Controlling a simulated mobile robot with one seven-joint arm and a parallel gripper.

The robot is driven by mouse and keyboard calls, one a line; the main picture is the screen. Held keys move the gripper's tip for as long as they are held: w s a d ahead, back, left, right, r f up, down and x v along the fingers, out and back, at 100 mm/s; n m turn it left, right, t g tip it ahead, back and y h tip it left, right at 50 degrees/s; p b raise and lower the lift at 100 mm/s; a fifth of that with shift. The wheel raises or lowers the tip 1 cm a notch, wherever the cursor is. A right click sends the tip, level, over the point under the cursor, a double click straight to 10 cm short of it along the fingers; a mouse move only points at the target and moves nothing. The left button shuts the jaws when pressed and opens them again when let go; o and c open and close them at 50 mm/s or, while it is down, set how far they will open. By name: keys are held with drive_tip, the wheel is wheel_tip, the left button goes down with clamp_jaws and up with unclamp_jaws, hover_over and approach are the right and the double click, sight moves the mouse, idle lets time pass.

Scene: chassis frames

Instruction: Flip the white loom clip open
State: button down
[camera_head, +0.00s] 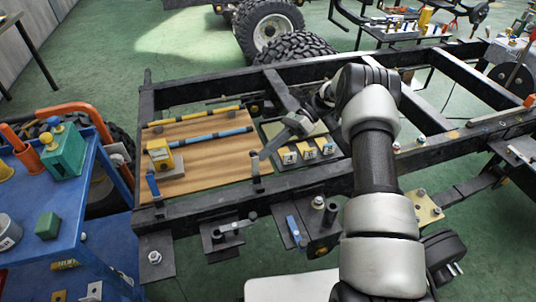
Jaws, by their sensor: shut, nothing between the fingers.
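Three small blocks with whitish faces stand in a row on a dark plate on the frame: the left block (289,156), the middle block (307,151) and the right block (325,147). Some yellow and blue shows on them. Which of them, if any, is the white loom clip is too small to tell.
A yellow tube (190,117) and a blue tube (217,134) with dark bands lie across the board. A yellow block (158,153) stands at its left. Dark chassis rails (300,190) surround this area. A blue cart (75,215) with tools stands at left.

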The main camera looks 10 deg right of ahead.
drive_tip(key=shift+r, duration=0.1)
drive_tip(key=shift+w+a+r+p, duration=0.1)
drive_tip(key=shift+r+p, duration=0.55)
drive_tip(key=shift+r, duration=0.15)
drive_tip(key=v, duration=0.7)
drive_tip(key=shift+d+r, duration=0.2)
drive_tip(key=shift+r, duration=0.1)
idle(0.3)
